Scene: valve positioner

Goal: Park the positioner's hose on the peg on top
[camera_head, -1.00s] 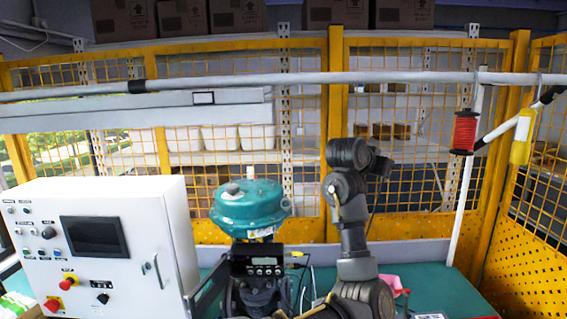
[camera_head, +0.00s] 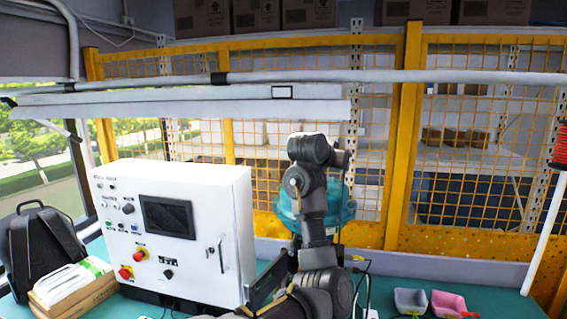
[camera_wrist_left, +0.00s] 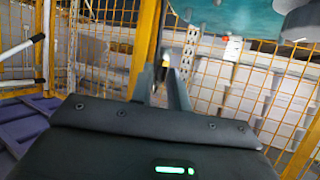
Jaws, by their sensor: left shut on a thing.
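The valve's teal actuator dome (camera_head: 346,208) stands behind my arm in the head view. My arm hides most of it, including its top and the positioner box below. In the left wrist view the teal body (camera_wrist_left: 245,15) is at the upper right, with a grey cylindrical part (camera_wrist_left: 303,22) beside it. My left gripper (camera_wrist_left: 166,72) is shut, with a small yellow-orange piece (camera_wrist_left: 166,60) at its fingertips, apparently the hose end. The rest of the hose cannot be made out there. I cannot make out my gripper jaws in the head view. My right gripper is not in view.
A white control cabinet (camera_head: 180,235) stands left of the valve. A grey tray (camera_head: 410,301) and a pink tray (camera_head: 449,304) lie on the green bench to the right. A yellow mesh fence (camera_head: 480,190) stands behind. A black backpack (camera_head: 42,245) is far left.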

